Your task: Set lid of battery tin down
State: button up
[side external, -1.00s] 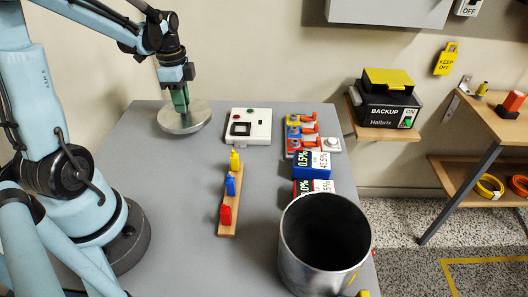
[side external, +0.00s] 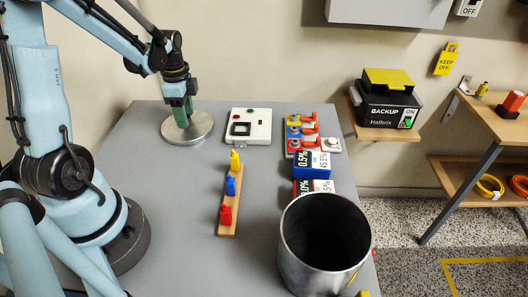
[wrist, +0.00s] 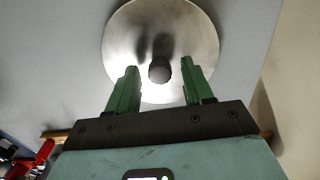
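The round brushed-metal lid (side external: 201,133) lies flat on the grey table's back left, and no gap beneath it shows. In the wrist view the lid (wrist: 125,40) fills the upper middle, with a dark round knob (wrist: 159,71) at its centre. My gripper (side external: 181,119) is over the lid, pointing down. Its green fingers (wrist: 160,78) stand on either side of the knob, with a visible gap on each side. The open metal tin (side external: 322,245) stands upright at the table's front right, with a dark inside.
A white panel (side external: 249,127) with buttons lies right of the lid. A wooden strip with coloured pegs (side external: 229,202) is mid-table. Several orange-handled parts (side external: 303,132) and a blue meter box (side external: 313,165) line the right edge. The table's left middle is clear.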

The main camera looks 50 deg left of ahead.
notch_tip(320, 180, up, 12)
jog(key=d+n+t, duration=0.7)
jog(key=d+n, duration=0.2)
jog(key=d, duration=1.1)
jog(key=shift+s+f, duration=0.35)
jog(key=shift+s, duration=0.05)
